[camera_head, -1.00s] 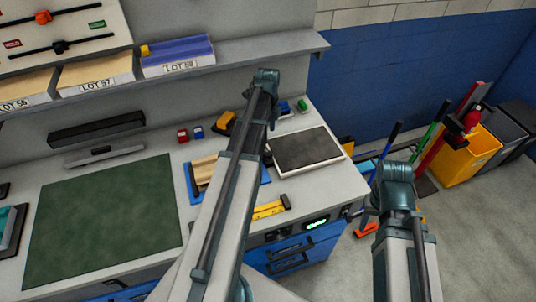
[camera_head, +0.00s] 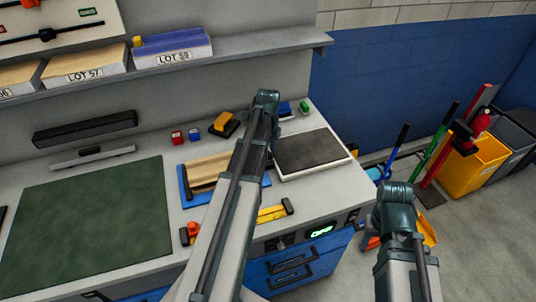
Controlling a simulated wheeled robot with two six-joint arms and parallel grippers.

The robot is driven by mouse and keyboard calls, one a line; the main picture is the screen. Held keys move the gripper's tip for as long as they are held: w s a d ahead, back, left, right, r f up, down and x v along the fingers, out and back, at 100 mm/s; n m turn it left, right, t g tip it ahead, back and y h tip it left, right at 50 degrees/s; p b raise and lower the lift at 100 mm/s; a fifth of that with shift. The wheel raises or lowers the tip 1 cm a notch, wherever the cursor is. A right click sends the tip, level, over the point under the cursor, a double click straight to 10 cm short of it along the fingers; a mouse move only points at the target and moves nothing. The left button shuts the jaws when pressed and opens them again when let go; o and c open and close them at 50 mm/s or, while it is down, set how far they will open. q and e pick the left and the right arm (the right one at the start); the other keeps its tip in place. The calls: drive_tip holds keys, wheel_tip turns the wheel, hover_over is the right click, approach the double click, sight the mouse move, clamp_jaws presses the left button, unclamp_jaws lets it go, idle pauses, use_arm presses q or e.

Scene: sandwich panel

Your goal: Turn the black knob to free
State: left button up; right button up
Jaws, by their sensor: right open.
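The black knob (camera_head: 47,34) sits on a dark horizontal rod on the pale panel (camera_head: 75,20), at the upper left edge of the head view. A small green label (camera_head: 88,12) is up and right of it; its text is too small to read surely. My left arm rises through the middle, over the bench, well right of the knob; I cannot make out its gripper jaws. My right gripper (camera_head: 396,193) is at the lower right, over the floor side, open and far from the knob. Its fingers are hard to make out.
A red knob (camera_head: 30,3) is above the black one, cut by the picture's edge. A shelf (camera_head: 270,43) with lot boxes runs below the panel. The bench holds a green mat (camera_head: 85,225), a blue tray, a yellow level (camera_head: 270,213) and a dark plate (camera_head: 310,150).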

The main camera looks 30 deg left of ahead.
use_arm(q)
clamp_jaws()
idle(0.3)
